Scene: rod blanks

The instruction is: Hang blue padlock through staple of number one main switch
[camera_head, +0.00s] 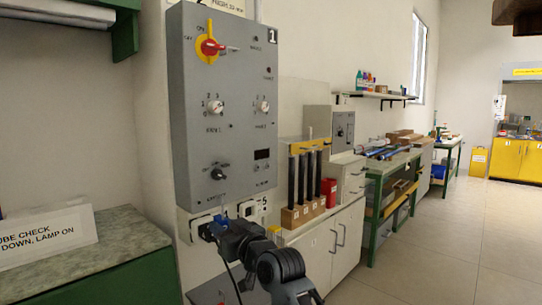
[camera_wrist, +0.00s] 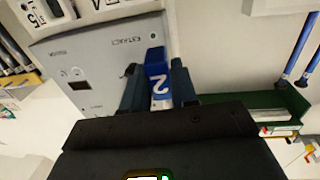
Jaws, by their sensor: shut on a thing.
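My gripper (camera_head: 212,230) is below the panel's bottom edge, well under the switch. In the wrist view my gripper (camera_wrist: 158,88) is shut on a blue block with a white label reading 2, apparently the blue padlock (camera_wrist: 156,57). Its shackle cannot be made out.
White wall fittings (camera_head: 248,209) are beside my gripper. A wooden block with several dark tubes (camera_head: 303,180) stands on a white cabinet to the right. A green bench (camera_head: 120,260) with a sign is at left. A grey box (camera_wrist: 95,70) shows in the wrist view. Floor at right is clear.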

